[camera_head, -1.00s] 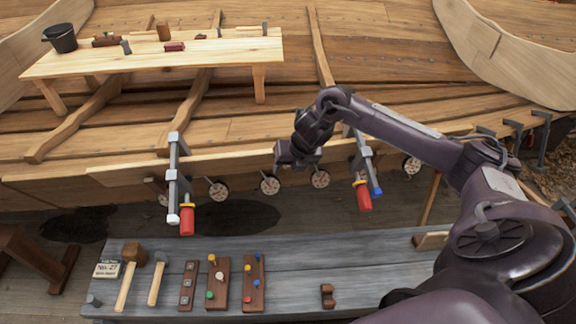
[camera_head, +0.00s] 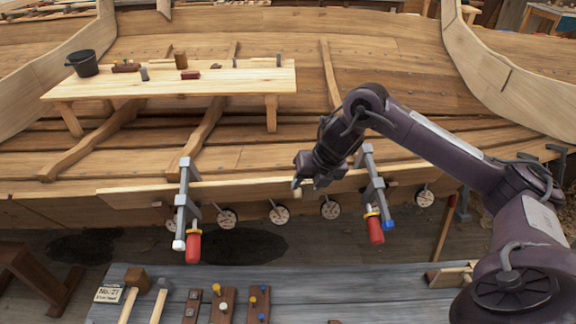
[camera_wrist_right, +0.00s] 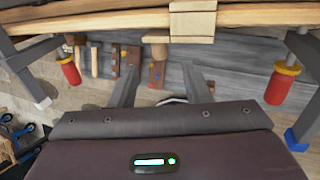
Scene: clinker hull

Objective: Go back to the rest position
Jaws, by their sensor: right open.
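My right gripper (camera_head: 308,186) is at the upper edge of the long plank (camera_head: 235,188), between two grey clamps. Its jaws point down and are open. My left gripper is not in view.
Round tags (camera_head: 279,214) hang below the plank. A grey bench (camera_head: 390,290) with mallets and tool racks is in front. A wooden table (camera_head: 180,82) stands behind.

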